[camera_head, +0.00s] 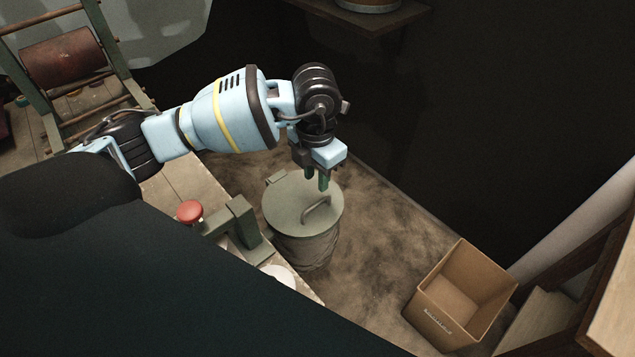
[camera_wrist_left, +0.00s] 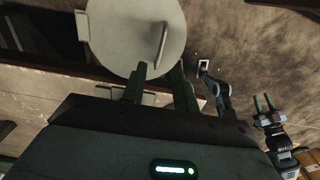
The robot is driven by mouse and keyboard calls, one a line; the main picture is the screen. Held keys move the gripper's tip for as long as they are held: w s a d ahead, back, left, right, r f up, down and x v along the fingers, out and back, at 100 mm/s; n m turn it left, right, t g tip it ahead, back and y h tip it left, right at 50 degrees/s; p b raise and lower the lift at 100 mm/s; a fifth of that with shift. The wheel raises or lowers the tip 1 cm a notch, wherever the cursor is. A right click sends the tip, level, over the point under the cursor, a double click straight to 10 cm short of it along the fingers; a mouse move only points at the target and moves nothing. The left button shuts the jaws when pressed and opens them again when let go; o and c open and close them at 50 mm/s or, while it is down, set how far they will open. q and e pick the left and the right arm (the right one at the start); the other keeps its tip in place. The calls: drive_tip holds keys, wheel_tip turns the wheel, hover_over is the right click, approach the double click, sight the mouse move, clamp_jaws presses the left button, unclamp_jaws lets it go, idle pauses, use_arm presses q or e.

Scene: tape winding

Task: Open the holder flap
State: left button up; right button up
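A grey-green bracket (camera_head: 247,222) stands at the table edge beside a red knob (camera_head: 189,210). It may be the holder, but I cannot make out a flap on it. My left gripper (camera_head: 317,181) points down above a round lidded bin (camera_head: 290,205), to the right of the bracket and well above it. Its two green fingers are apart and nothing shows between them. In the left wrist view the left gripper (camera_wrist_left: 160,75) has its fingertips over the lower edge of the round lid (camera_wrist_left: 118,35). My right gripper (camera_wrist_left: 264,103) shows at the right with its fingers apart and empty.
The bin's lid has a raised handle (camera_head: 316,208). An open cardboard box (camera_head: 460,295) sits on the floor at the lower right. A wooden rack with a brown roll (camera_head: 62,56) stands at the upper left. Bare floor (camera_head: 385,230) lies between bin and box.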

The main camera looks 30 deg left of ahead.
sight(316, 204)
use_arm(q)
drive_tip(key=shift+s+f, duration=0.1)
drive_tip(key=shift+s, duration=0.05)
drive_tip(key=shift+d+f, duration=0.1)
drive_tip(key=shift+f, duration=0.3)
wheel_tip(316, 204, down, 7)
drive_tip(key=shift+r, duration=0.15)
clamp_jaws()
idle(0.3)
